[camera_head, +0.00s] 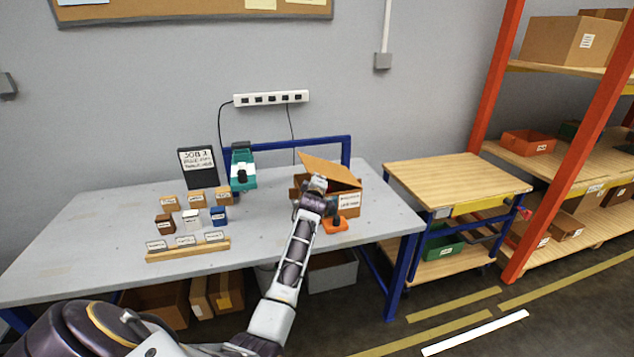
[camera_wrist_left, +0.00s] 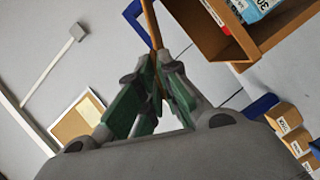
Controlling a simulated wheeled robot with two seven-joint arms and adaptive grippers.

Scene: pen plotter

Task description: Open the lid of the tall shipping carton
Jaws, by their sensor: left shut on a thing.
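The tall shipping carton (camera_head: 350,201) is a brown box with a white label, standing on the right part of the grey bench. Its lid (camera_head: 332,168) is raised and tilted, and the box is partly open. My left gripper (camera_head: 318,183) is at the front of the carton, by the lid's edge. In the left wrist view the gripper (camera_wrist_left: 158,65) is shut on the lid, seen there as a thin brown panel edge (camera_wrist_left: 152,25). The carton's open inside (camera_wrist_left: 215,35) shows there, with blue and white items in it. My right gripper is not in view.
An orange object (camera_head: 335,224) sits in front of the carton. A teal device (camera_head: 243,170) stands left of it, before a blue rail. Small boxes (camera_head: 192,222) and a wooden label strip (camera_head: 188,249) are farther left. A wooden-topped cart (camera_head: 457,175) stands right of the bench.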

